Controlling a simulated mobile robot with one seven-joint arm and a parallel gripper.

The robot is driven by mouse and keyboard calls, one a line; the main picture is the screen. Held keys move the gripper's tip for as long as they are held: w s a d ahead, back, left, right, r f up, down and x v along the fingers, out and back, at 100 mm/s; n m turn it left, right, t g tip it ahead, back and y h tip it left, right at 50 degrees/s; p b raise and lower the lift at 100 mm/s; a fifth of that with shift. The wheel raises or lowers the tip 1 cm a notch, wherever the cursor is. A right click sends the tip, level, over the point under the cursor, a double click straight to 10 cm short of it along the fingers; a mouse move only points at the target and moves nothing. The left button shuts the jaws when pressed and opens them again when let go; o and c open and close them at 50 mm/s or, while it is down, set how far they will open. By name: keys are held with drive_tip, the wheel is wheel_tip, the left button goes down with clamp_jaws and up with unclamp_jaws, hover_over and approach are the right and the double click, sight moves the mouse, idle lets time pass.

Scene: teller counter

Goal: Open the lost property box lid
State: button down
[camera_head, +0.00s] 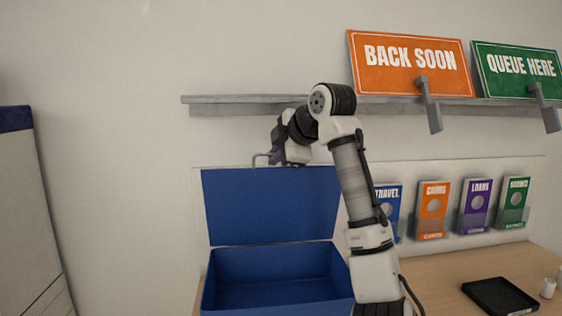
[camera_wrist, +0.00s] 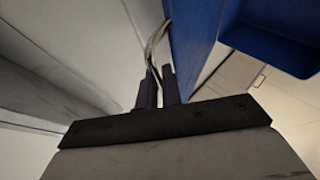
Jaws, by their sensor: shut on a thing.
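The blue lost property box (camera_head: 225,285) stands on the counter with its top uncovered. Its blue lid (camera_head: 270,205) stands upright at the back of the box, close to the wall. A thin metal handle (camera_head: 256,158) shows at the lid's upper edge. My gripper (camera_head: 271,157) is at that edge, shut on the handle. In the wrist view my two dark fingers (camera_wrist: 159,82) meet around the handle (camera_wrist: 153,48), beside the lid (camera_wrist: 190,30). Part of the box (camera_wrist: 275,35) shows at the upper right there. My arm covers the lid's right side in the head view.
A grey wall shelf (camera_head: 235,104) runs just above my gripper. It carries an orange sign (camera_head: 410,82) and a green sign (camera_head: 515,85) on the right. Several leaflet holders (camera_head: 432,210) line the wall. A black tray (camera_head: 490,292) lies on the wooden counter (camera_head: 460,265).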

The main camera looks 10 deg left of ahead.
drive_tip(key=shift+w+a+r+g+h, duration=0.15)
drive_tip(key=shift+w+a+g, duration=0.1)
drive_tip(key=shift+w, duration=0.3)
drive_tip(key=shift+w+a+r+g+h, duration=0.15)
drive_tip(key=shift+w+g, duration=0.1)
drive_tip(key=shift+w, duration=0.3)
drive_tip(key=c, duration=1.6)
unclamp_jaws()
drive_tip(key=b+v, duration=0.2)
drive_tip(key=v, duration=1.1)
drive_tip(key=shift+s+d+r, duration=0.2)
drive_tip(key=shift+d, duration=0.1)
drive_tip(key=shift+o, duration=0.2)
